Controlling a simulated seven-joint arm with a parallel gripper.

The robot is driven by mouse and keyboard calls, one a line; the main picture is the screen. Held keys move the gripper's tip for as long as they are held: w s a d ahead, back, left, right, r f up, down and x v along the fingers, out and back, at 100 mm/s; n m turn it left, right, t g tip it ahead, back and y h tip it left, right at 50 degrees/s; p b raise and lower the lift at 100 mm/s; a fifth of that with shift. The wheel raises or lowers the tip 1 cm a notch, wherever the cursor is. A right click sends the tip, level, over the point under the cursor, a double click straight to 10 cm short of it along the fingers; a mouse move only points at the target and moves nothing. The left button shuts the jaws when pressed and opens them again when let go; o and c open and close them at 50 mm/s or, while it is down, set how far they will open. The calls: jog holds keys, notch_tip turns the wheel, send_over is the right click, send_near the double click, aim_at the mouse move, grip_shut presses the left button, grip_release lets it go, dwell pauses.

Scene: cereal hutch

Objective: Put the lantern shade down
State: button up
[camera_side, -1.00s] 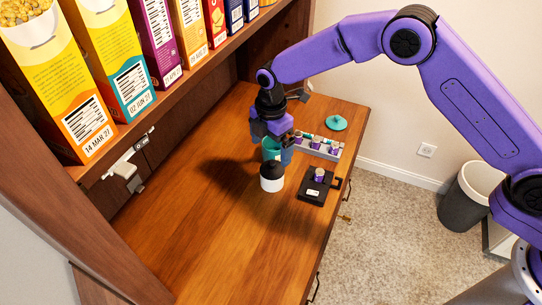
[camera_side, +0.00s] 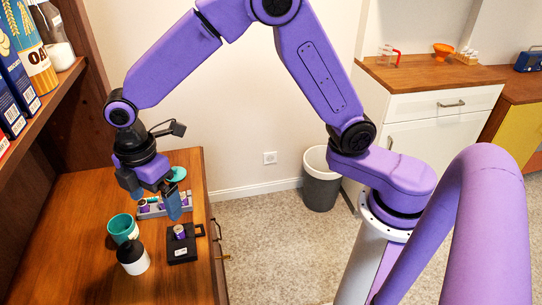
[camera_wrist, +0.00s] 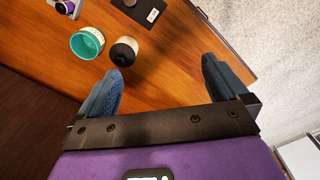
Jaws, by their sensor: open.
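The lantern shade looks to be the teal open cylinder (camera_side: 123,229), standing upright on the wooden desk with its open rim up. It also shows in the wrist view (camera_wrist: 87,44), with small pale marks on its side. Beside it stands a white jar with a black top (camera_side: 133,261), seen in the wrist view too (camera_wrist: 123,52). My gripper (camera_side: 153,200) is above the desk, apart from the shade and behind it in the side view. Its blue fingers are spread wide in the wrist view (camera_wrist: 164,72), with only bare desk between them.
A black scale (camera_side: 182,246) holds a small purple-banded jar (camera_side: 179,231). A grey rack (camera_side: 163,208) of similar jars lies behind it, partly hidden by my gripper. A teal lid (camera_side: 177,174) lies at the back. The cereal shelf (camera_side: 45,105) overhangs the desk's left side.

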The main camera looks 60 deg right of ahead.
jog(key=s+d+r+m, duration=0.2)
jog(key=s+d+m, duration=0.1)
jog(key=s+d, duration=0.8)
jog(key=s+d+r+m, duration=0.2)
jog(key=s+d+m, duration=0.1)
jog(key=s+d, duration=0.8)
jog(key=s, duration=0.2)
jog(key=shift+s+r, duration=0.15)
jog(key=shift+s, duration=0.2)
